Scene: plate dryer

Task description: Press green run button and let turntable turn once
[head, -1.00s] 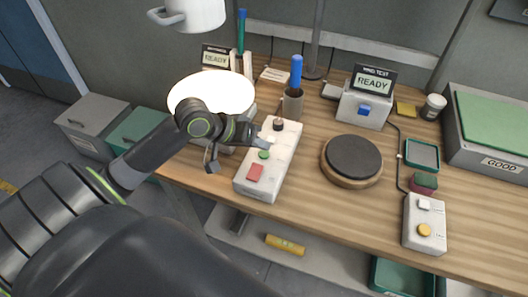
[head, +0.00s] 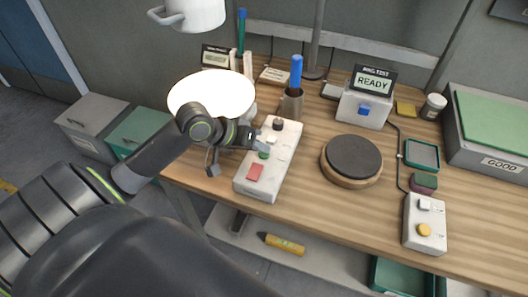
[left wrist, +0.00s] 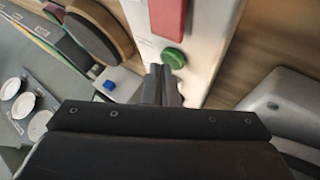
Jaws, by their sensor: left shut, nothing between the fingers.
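A white control box (head: 284,160) on the wooden table carries a green button (head: 264,153), a red button (head: 255,172), a dark knob and a small white part. My left gripper (head: 261,146) is shut and empty, its fingertips right by the green button. In the left wrist view the green button (left wrist: 173,57) shows just beyond the closed fingertips (left wrist: 163,70); I cannot tell whether they touch. The turntable (head: 353,156), a dark disc on a wooden base, lies to the right of the box. My right gripper is not in view.
A lit white disc lamp (head: 211,94) stands behind my left wrist. A pen cup (head: 292,104) is behind the box. A display reading READY (head: 370,82) stands at the back. A small box with a yellow button (head: 425,230) sits at the front right.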

